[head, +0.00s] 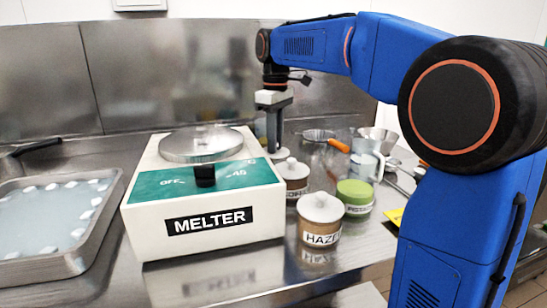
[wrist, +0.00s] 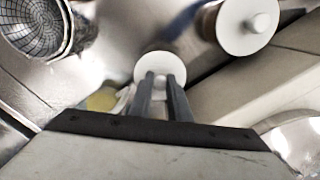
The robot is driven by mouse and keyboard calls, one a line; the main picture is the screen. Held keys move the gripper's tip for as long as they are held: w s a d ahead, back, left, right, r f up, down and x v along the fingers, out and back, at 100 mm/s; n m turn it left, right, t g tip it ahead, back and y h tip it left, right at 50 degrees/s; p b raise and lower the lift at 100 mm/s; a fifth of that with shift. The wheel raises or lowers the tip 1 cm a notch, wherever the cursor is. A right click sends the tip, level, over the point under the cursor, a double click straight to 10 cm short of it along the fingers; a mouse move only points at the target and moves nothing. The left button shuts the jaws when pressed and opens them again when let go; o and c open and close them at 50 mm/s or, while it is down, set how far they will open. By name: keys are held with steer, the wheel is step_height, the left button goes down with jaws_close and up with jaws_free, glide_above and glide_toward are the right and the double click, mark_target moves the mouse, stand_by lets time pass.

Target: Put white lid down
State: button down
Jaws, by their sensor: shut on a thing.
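My gripper (head: 274,138) points down behind the right side of the melter (head: 205,190). Its fingers (wrist: 161,85) are shut on a small round white lid (wrist: 160,66). In the head view this lid (head: 279,154) shows as a pale disc at the fingertips, partly hidden by the jar in front. How far it is above the counter I cannot tell. A lidded jar (head: 297,187) stands just in front of it, and a jar marked HAZEL (head: 320,235) stands nearer. A jar with a white knobbed lid (wrist: 246,24) shows at the upper right of the wrist view.
A sieve with an orange handle (head: 338,146) and metal jugs (head: 366,165) stand behind. A tray of pale liquid (head: 95,250) is at left. Bare steel counter (head: 215,280) lies before the melter.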

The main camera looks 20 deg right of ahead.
mark_target(275, 156)
steer(key=shift+f, duration=2.25)
steer(key=shift+f, duration=0.15)
steer(key=c, duration=1.7)
jaws_free()
steer(key=shift+o, duration=0.2)
step_height(275, 156, up, 12)
steer(key=shift+d+r, duration=0.1)
steer(key=shift+r, duration=0.05)
steer(key=shift+s, duration=0.1)
